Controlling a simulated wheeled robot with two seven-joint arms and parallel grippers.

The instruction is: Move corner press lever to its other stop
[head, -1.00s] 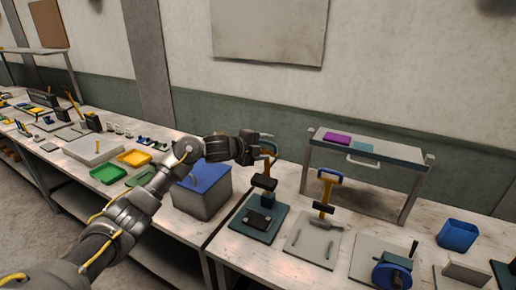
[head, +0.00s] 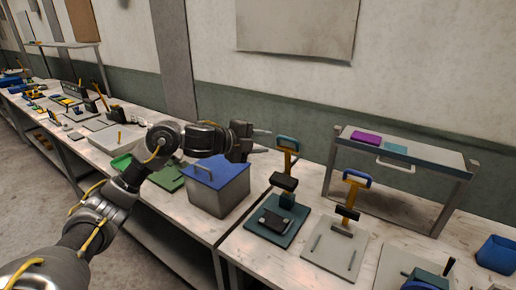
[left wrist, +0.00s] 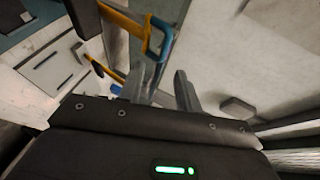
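A press with a teal base (head: 259,237) stands near the bench corner. No label shows which is the corner press. In the left wrist view, a blue handle (left wrist: 158,40) and yellow lever lie beyond the open fingers (left wrist: 162,88). My right gripper is out of view.
A grey box with a blue lid (head: 215,172) stands below my left forearm. A grey raised shelf (head: 420,155) stands behind the presses. A blue bin (head: 497,254) and another fixture with a teal part (head: 424,281) are at right.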

